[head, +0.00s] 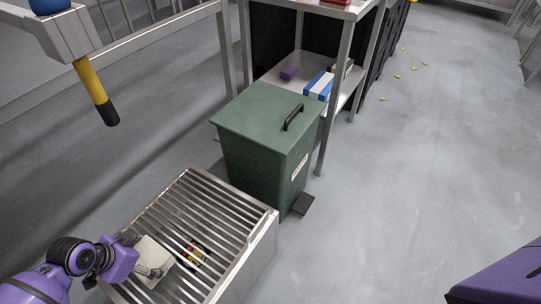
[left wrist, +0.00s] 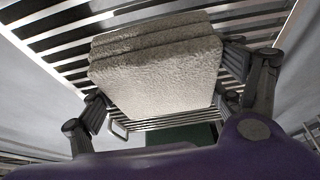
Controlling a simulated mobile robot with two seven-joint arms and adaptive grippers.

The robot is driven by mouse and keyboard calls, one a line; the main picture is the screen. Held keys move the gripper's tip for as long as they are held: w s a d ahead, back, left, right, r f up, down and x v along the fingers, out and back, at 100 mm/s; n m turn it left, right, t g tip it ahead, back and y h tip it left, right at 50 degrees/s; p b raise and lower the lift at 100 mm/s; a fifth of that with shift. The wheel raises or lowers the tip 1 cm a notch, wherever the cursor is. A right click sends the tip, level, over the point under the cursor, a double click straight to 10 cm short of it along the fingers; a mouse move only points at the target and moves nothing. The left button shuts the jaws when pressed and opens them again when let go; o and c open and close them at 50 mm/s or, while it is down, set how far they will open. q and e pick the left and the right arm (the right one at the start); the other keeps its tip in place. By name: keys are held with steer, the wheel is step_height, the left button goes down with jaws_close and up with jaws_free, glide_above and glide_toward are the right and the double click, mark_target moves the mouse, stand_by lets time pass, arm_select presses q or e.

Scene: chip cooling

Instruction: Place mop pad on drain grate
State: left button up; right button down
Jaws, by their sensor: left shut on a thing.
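The mop pad (head: 152,255) is a thick, off-white, textured block. My left gripper (head: 146,266) is shut on it, over the near left part of the drain grate. In the left wrist view the pad (left wrist: 160,75) sits between the two fingers of the left gripper (left wrist: 170,100), with the grate bars behind it. The drain grate (head: 196,205) is a metal frame of parallel bars on a box-like base. I cannot tell whether the pad touches the bars. My right gripper is not in view.
A green lidded bin (head: 262,130) with a black handle stands just beyond the grate. A small red and yellow item (head: 195,252) shows at the bars right of the pad. A metal shelf (head: 310,75) holds boxes behind the bin. The floor at right is mostly clear, with scattered yellow chips (head: 397,77).

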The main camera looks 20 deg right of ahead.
mark_target(152, 262)
arm_select(q)
steer(key=shift+w+f, duration=0.2)
steer(key=shift+w, duration=0.05)
steer(key=shift+w+d+f+b, duration=0.15)
steer(key=shift+f+b, duration=0.25)
steer(key=shift+f, duration=0.5)
steer(key=shift+w+a+f+b, duration=0.1)
steer(key=shift+f+b, duration=0.25)
steer(key=shift+f, duration=0.5)
steer(key=shift+f, duration=0.2)
steer(key=o, duration=1)
steer(key=shift+r, duration=0.1)
